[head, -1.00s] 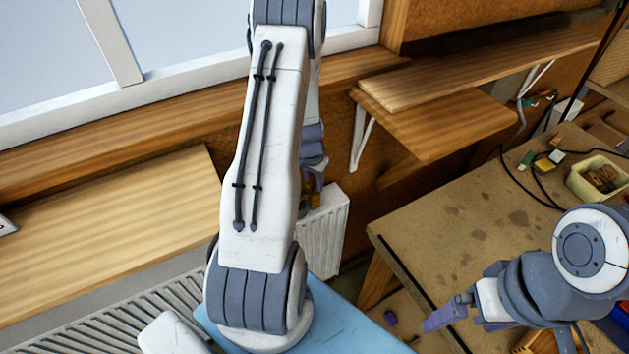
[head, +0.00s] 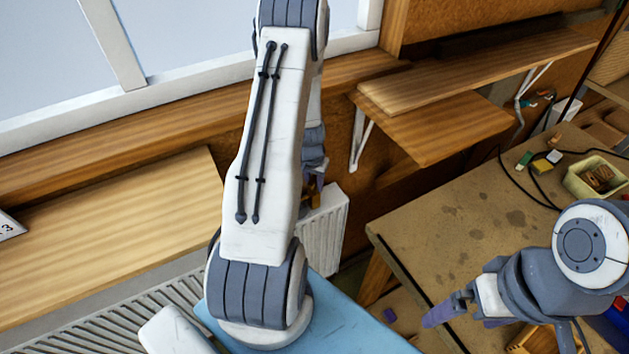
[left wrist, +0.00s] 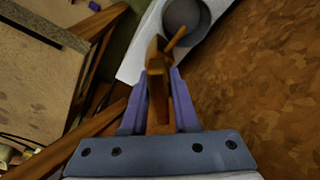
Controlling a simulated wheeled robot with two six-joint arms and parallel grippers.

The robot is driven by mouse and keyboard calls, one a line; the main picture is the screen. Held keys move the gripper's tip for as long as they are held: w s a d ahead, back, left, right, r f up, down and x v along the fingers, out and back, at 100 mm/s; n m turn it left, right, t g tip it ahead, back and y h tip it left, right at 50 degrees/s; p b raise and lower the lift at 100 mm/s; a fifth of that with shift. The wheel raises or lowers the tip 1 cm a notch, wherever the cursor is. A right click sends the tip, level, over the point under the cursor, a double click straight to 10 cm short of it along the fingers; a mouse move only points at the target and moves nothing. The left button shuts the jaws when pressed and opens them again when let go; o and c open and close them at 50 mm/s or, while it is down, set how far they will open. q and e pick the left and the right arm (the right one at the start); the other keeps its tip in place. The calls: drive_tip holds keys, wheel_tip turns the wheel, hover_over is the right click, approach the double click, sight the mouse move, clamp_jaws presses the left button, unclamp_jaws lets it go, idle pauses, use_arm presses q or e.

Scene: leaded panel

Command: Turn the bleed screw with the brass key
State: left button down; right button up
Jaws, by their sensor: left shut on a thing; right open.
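The brass key (left wrist: 156,85) stands between the purple fingers of my left gripper (left wrist: 160,98), which is shut on it. The key's far end reaches the white radiator end, near a grey round fitting (left wrist: 184,16). A thin brass-coloured bar (left wrist: 176,38) slants out beside the key's tip; I cannot tell whether it belongs to the key or is the bleed screw. In the head view my left gripper (head: 317,180) is beside the white radiator (head: 324,230), partly behind my arm. My right gripper (head: 447,312) is open and empty in front of the workbench.
A stained workbench (head: 470,215) stands at the right, with a yellowish tub (head: 598,178) and cables on it. Wooden shelves (head: 440,125) project from the wall. A wooden sill board (head: 110,230) lies at the left. The brown wall (left wrist: 255,80) is close to the left gripper.

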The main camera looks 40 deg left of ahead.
sight(313, 179)
use_arm(q)
drive_tip(key=shift+r+n+p, duration=0.1)
drive_tip(key=shift+n+p, duration=0.3)
drive_tip(key=shift+p, duration=0.2)
drive_tip(key=shift+w+a, duration=0.1)
drive_tip(key=c, duration=0.6)
unclamp_jaws()
drive_tip(key=shift+r, duration=0.4)
drive_tip(key=r, duration=0.3)
drive_tip(key=s+r, duration=0.1)
drive_tip(key=r, duration=0.2)
drive_tip(key=r+b, duration=0.1)
drive_tip(key=r, duration=0.2)
drive_tip(key=shift+s+d+r, duration=0.2)
drive_tip(key=shift+s+d, duration=0.1)
drive_tip(key=shift+d, duration=0.05)
